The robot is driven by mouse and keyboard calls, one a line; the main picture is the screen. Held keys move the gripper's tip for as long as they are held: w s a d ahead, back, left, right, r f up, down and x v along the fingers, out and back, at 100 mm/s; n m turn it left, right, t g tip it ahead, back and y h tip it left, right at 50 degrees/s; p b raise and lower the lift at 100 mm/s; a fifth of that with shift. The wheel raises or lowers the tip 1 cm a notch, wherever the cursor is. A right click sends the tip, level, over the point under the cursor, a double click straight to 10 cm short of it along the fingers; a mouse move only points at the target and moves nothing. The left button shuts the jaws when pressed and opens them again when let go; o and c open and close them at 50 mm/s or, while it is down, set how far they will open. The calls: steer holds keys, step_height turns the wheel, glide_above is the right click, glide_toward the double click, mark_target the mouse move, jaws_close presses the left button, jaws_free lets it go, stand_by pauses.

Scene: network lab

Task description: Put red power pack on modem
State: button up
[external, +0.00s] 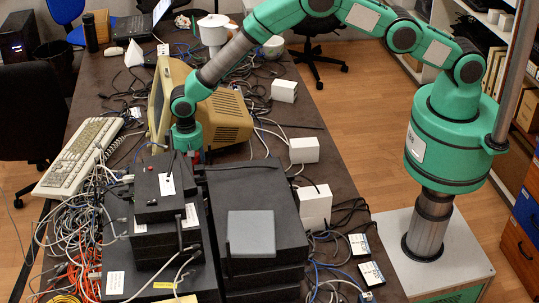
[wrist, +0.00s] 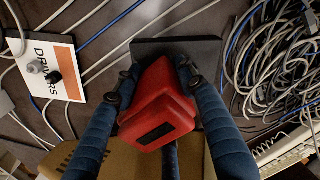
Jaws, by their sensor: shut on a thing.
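The red power pack (wrist: 160,105) is a red block with a dark panel on its near face, in the middle of the wrist view. My gripper (wrist: 157,72) has its dark blue fingers closed on both sides of it. A flat black slab (wrist: 205,48) shows just beyond the pack; it may be the modem, and I cannot tell whether the pack touches it. In the external view my gripper (external: 192,148) points down behind the stacked black boxes, and only a small red patch of the pack (external: 198,157) shows there.
Stacked black boxes (external: 265,222) stand in front of my gripper. A beige monitor (external: 220,117) is close behind it, and a keyboard (external: 78,157) lies left. Cable tangles (wrist: 275,65) and a white drivers sheet (wrist: 62,72) flank the slab.

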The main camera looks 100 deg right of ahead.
steer(key=shift+f, duration=0.8)
steer(key=shift+f, duration=0.15)
steer(key=o, duration=1.5)
step_height(320, 180, up, 12)
steer(key=shift+r+p, duration=0.15)
steer(key=shift+p, duration=0.15)
